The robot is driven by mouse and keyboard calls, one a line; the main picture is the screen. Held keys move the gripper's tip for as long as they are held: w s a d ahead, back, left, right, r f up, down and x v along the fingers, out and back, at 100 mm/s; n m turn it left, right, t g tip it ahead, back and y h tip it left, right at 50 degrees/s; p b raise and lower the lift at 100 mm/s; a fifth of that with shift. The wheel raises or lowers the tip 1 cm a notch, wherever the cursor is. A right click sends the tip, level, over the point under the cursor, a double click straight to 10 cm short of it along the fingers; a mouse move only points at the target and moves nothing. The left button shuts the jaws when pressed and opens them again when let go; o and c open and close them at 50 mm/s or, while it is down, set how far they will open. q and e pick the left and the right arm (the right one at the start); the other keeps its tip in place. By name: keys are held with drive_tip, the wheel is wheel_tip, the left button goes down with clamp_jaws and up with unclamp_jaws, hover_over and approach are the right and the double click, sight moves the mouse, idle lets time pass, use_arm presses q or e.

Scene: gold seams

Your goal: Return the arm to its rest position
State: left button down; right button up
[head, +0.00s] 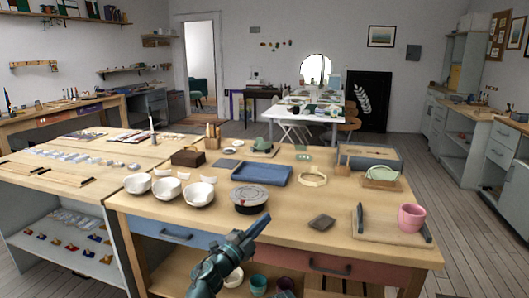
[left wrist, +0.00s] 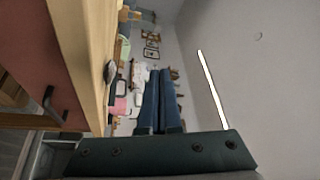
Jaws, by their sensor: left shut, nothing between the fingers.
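My left gripper (head: 257,228) is shut and empty. In the head view it rises from the bottom middle, in front of the workbench (head: 330,232), with its blue fingers over the bench's front edge as seen from the head. In the left wrist view the two blue fingers (left wrist: 159,100) lie side by side with nothing between them. That view is turned on its side, with the bench edge at the left. My right gripper is in neither view.
White bowls (head: 199,194), a round grey-lidded container (head: 248,199), a blue tray (head: 261,173) and a dark square (head: 321,222) are on the bench. A pink cup (head: 411,217) stands on a wooden board (head: 385,238) at the right. Open floor lies right of the bench.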

use_arm(q)
drive_tip(key=w+a+f+n+t+y, duration=0.1)
drive_tip(key=w+a+n+y, duration=0.1)
drive_tip(key=a+n+y, duration=0.3)
drive_tip(key=w+a+f+n+t+y, duration=0.2)
drive_tip(key=a+n+y, duration=0.2)
drive_tip(key=a, duration=0.1)
drive_tip(key=s+a+f+n+g+y, duration=0.3)
drive_tip(key=a+f+n+g+y, duration=0.2)
drive_tip(key=a+f+n+y, duration=0.3)
drive_tip(key=s+a+f+n+g+h, duration=0.1)
drive_tip(key=s+a+f+n+g, duration=0.2)
drive_tip(key=s+f+g, duration=0.65)
drive_tip(key=s+d+f+n+g+h, duration=0.1)
drive_tip(key=s+d+f+g+h, duration=0.15)
drive_tip(key=s, duration=0.25)
drive_tip(key=s+d+f+n+g+h, duration=0.1)
drive_tip(key=s+d+f, duration=0.1)
drive_tip(key=s+f, duration=0.3)
drive_tip(key=s+d+r+m+g+y, duration=0.15)
drive_tip(key=s+d+m, duration=0.25)
drive_tip(key=s+d, duration=0.5)
wheel_tip(320, 180, up, 27)
drive_tip(key=w+d+p, duration=0.2)
drive_tip(key=p, duration=2.5)
